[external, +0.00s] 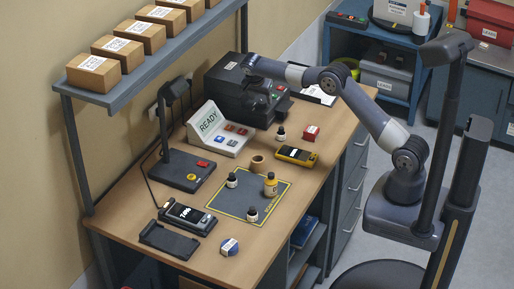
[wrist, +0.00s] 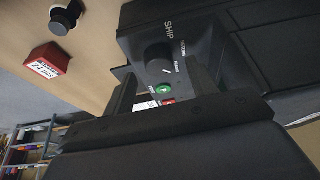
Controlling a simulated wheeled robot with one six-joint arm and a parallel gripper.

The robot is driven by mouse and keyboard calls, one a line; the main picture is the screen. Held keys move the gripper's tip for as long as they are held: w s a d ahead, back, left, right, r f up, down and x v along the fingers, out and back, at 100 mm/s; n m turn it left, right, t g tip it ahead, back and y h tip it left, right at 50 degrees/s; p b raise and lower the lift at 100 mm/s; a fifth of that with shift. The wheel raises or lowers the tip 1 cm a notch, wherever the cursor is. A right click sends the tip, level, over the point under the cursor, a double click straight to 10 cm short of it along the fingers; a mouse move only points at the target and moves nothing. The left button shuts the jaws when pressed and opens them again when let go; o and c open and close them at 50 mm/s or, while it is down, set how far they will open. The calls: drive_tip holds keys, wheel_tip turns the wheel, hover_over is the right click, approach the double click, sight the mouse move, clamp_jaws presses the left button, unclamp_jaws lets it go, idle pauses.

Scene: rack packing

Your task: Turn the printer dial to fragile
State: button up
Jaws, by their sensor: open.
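The black label printer (external: 238,92) stands at the back of the workbench. In the wrist view its dark panel (wrist: 205,60) carries a round black dial (wrist: 158,57) with a short white mark at its lower right. A large label beside the dial reads SHIP; smaller labels to its right are too small to read surely. My gripper (wrist: 180,78) is open, its fingers on either side of the dial area; I cannot tell whether they touch the dial. In the external view my gripper (external: 262,96) is at the printer's front, partly hidden against its dark body.
A green button (wrist: 162,89) and a red one (wrist: 168,101) sit below the dial. A red box (external: 311,133) and a small dark-capped bottle (external: 281,133) stand on the bench near the printer. The READY panel (external: 220,128) stands to its left.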

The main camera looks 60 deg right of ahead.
drive_tip(key=v, duration=0.8)
drive_tip(key=shift+a+r, duration=0.2)
drive_tip(key=shift+r, duration=0.15)
drive_tip(key=shift+f, duration=0.1)
drive_tip(key=x, duration=1)
drive_tip(key=shift+d+f+p, duration=0.25)
drive_tip(key=shift+p, duration=0.1)
drive_tip(key=shift+n, duration=0.3)
